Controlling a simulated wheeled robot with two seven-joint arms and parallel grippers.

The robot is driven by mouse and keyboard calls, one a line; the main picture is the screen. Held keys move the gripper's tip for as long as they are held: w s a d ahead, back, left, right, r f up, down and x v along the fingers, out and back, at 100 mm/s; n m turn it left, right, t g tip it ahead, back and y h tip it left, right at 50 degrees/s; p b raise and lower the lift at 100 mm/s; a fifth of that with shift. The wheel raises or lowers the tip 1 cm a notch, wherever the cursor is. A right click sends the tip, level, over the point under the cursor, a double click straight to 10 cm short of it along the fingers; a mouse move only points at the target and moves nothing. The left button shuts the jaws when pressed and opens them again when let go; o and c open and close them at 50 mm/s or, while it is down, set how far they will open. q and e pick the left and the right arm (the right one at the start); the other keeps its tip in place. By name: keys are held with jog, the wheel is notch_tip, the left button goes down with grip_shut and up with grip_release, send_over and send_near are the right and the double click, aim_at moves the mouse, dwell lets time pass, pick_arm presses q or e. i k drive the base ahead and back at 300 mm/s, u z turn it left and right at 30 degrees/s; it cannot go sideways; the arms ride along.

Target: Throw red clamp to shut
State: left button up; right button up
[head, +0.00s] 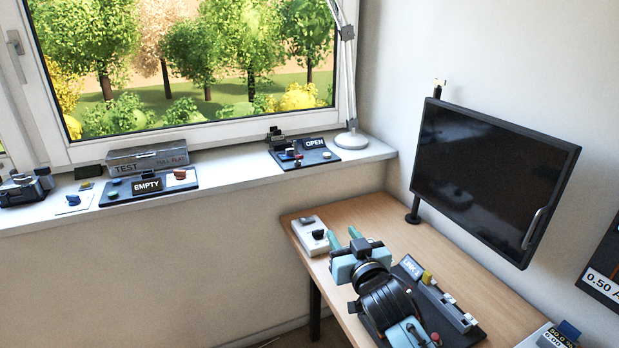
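A dark board (325,161) labelled OPEN lies on the window sill near the lamp foot. It carries a small upright fixture with a red part (290,153), which may be the red clamp; it is too small to tell its lever position. My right gripper (343,236) is over the wooden desk, with its two teal fingers spread apart and nothing seen between them. It is below and to the right of the OPEN board in the picture, apart from it. My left gripper is not in view.
A board (130,200) labelled EMPTY and a grey TEST case (147,158) stand on the sill. A white box (308,226) with a dark knob sits at the desk's left edge. A black screen (490,180) and lamp (350,139) stand near. Bare desk (375,218) shows beyond my gripper.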

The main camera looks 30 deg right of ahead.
aim_at(297, 156)
jog(key=k, duration=0.8)
jog(key=z, duration=0.65)
jog(key=i, duration=1.6)
jog(key=u, duration=0.9)
